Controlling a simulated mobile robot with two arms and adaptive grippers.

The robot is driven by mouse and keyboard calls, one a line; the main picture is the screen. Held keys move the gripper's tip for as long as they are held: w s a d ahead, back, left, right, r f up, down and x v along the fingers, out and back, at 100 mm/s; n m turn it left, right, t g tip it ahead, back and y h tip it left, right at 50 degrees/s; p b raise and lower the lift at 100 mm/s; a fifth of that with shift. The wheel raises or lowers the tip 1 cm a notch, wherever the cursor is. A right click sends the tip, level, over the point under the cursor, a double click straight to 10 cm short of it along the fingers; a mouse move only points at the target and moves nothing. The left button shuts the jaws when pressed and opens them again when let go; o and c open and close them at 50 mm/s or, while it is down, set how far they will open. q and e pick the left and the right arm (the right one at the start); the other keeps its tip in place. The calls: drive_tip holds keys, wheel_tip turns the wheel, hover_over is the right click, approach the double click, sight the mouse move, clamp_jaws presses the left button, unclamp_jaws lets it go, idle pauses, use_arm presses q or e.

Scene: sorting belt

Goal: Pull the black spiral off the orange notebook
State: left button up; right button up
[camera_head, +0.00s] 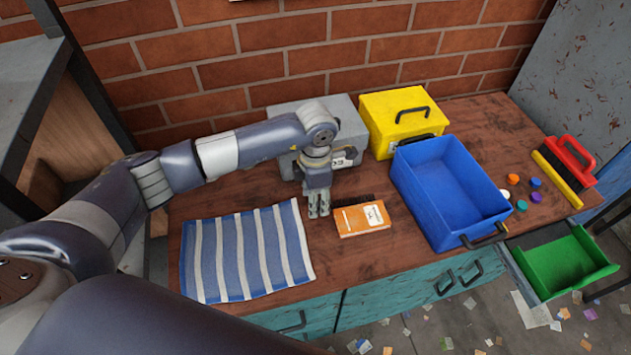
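The orange notebook (361,219) lies on the wooden worktop, with a pale label on its cover. The black spiral (352,200) shows as a dark strip along the notebook's far edge. My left gripper (319,208) points down just left of the notebook, beside the spiral's left end. Its fingertips look close together, with nothing visible held in them. I cannot tell whether they touch the worktop or how far apart they are. My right gripper is not in view.
A striped cloth (247,252) lies left. A grey box (350,120) and yellow box (403,118) stand behind. A blue bin (431,214) is right of the notebook. Several coloured caps and a red-handled brush (571,165) lie farther right. A green tray (562,265) is below the edge.

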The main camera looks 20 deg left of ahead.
use_arm(q)
drive_tip(key=shift+f, duration=1.7)
